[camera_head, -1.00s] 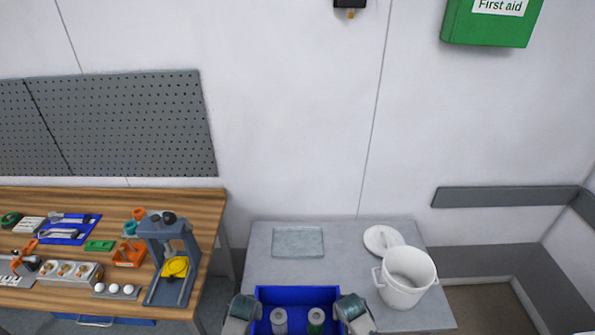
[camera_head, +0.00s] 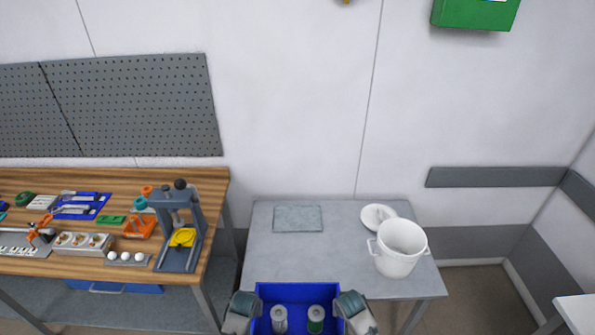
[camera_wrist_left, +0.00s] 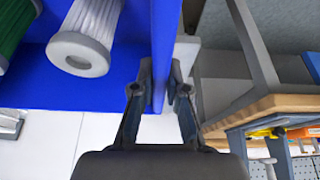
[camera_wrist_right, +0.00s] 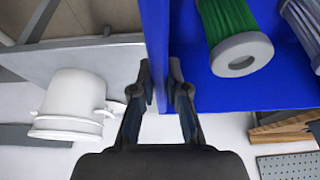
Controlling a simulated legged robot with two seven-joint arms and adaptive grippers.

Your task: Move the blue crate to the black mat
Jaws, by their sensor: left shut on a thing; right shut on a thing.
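The blue crate (camera_head: 297,291) is at the bottom centre of the head view, in front of the grey table. Its lower part is cut off by the frame. My left gripper (camera_head: 245,304) is shut on the crate's left wall, which stands between its fingers in the left wrist view (camera_wrist_left: 158,45). My right gripper (camera_head: 350,304) is shut on the right wall, seen in the right wrist view (camera_wrist_right: 155,35). Inside are a grey-white cylinder (camera_head: 279,320) and a green one (camera_head: 316,320). I see no clearly black mat; a flat grey rectangle (camera_head: 298,218) lies on the table.
The grey table (camera_head: 265,255) has clear room at its front and left. A white bucket (camera_head: 398,250) and a round white lid (camera_head: 378,216) stand at its right. A wooden workbench (camera_head: 120,267) with tools and a small press (camera_head: 178,235) is at the left.

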